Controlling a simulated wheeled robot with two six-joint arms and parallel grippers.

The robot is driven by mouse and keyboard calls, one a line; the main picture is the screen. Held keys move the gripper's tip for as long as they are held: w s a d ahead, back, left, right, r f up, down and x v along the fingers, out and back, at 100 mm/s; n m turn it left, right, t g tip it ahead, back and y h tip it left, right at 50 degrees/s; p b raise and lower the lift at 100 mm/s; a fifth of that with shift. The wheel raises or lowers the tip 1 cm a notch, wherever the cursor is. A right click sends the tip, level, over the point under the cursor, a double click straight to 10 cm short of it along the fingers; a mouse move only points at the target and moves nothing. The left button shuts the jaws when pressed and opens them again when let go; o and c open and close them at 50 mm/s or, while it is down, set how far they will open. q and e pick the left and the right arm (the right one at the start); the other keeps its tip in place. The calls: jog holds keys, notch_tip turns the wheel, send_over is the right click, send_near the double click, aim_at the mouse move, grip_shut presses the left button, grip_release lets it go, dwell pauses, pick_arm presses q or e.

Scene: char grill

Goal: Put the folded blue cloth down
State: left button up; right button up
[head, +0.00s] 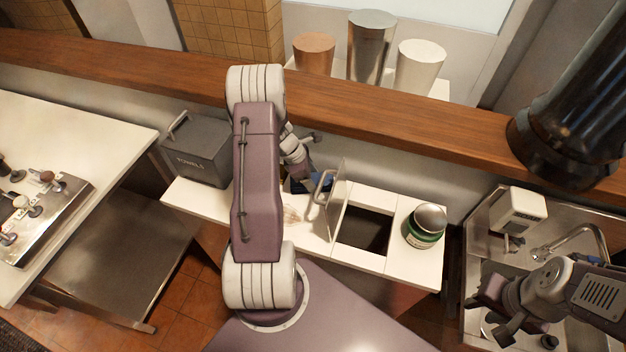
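The folded blue cloth (321,183) shows only in part in the head view. It is a small blue patch behind the handle of a raised lid, at the back of the white counter. My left arm reaches over the counter from the front. My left gripper (302,174) points down right at the cloth. Its fingertips are mostly hidden, so I cannot tell whether it is shut on the cloth or whether the cloth rests on the counter. My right gripper (493,313) is open and empty over the sink area at the right.
A raised lid (334,203) with a metal handle stands beside an open square bin (365,229). A green container (425,228) stands right of it. A grey box marked TOWELS (197,153) is at the left. A wooden ledge (400,108) runs behind; a black pipe (570,110) hangs at right.

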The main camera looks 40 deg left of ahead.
pick_arm(q)
jog(key=shift+s+d+f, duration=0.3)
jog(key=shift+s+f, duration=0.15)
jog(key=shift+f, duration=0.15)
pick_arm(e)
jog(key=shift+f, duration=0.15)
pick_arm(q)
jog(key=r, duration=0.1)
jog(key=a+r, duration=0.1)
jog(key=r, duration=0.1)
jog(key=shift+w+a+r+p, duration=0.15)
jog(key=shift+a+r+p, duration=0.15)
jog(key=shift+r+p, duration=0.1)
jog(key=v, duration=0.9)
jog(key=shift+r, duration=0.15)
pick_arm(e)
jog(key=shift+w+a+r, duration=0.25)
jog(key=shift+w+r, duration=0.05)
jog(key=shift+w, duration=0.05)
pick_arm(q)
jog(key=shift+d, duration=0.1)
pick_arm(e)
jog(key=shift+s+d, duration=0.1)
jog(key=shift+s, duration=0.05)
